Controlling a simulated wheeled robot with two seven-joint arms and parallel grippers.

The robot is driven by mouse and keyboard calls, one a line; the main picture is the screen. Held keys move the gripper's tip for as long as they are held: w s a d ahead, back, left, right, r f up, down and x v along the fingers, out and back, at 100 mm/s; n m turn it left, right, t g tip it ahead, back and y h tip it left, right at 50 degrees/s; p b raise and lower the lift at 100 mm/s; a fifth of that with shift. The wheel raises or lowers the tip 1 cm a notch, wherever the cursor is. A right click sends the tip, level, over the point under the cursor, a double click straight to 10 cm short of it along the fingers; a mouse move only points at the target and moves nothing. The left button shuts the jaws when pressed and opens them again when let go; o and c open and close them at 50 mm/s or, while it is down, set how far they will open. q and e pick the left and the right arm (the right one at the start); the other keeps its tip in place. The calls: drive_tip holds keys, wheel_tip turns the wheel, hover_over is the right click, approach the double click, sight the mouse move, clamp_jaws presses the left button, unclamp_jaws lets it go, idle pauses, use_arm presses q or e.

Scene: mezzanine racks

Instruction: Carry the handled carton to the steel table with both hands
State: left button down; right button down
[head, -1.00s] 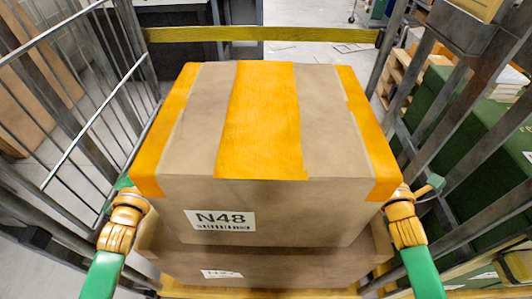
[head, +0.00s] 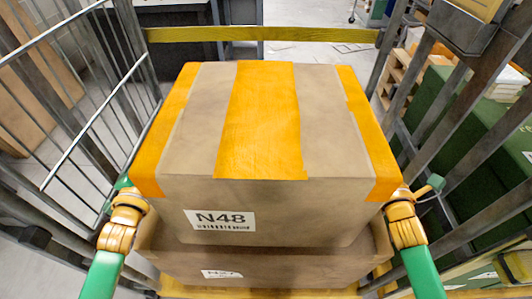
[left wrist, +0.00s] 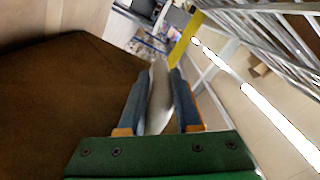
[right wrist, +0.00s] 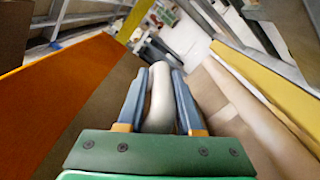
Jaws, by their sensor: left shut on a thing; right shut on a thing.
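The handled carton (head: 265,195) is a large brown box with orange tape and an N48 label. In the head view it sits level at the middle, over a second carton; I cannot tell whether the two touch. My left gripper (head: 124,203) is at its left side, and my right gripper (head: 404,205) is at its right side. In the left wrist view my left fingers (left wrist: 157,95) are shut on a pale handle. In the right wrist view my right fingers (right wrist: 160,95) are shut on another pale handle. I cannot surely pick out the steel table.
The lower carton (head: 300,271) stands in a grey-barred cage (head: 95,130) with bars close on both sides. A yellow strap (head: 300,34) crosses its far end. A dark grey furniture piece (head: 180,48) stands beyond. A green box (head: 450,125) is outside on the right.

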use_arm(q)
drive_tip(key=shift+r, duration=0.2)
use_arm(e)
drive_tip(key=shift+s+f, duration=0.1)
drive_tip(key=shift+f, duration=0.15)
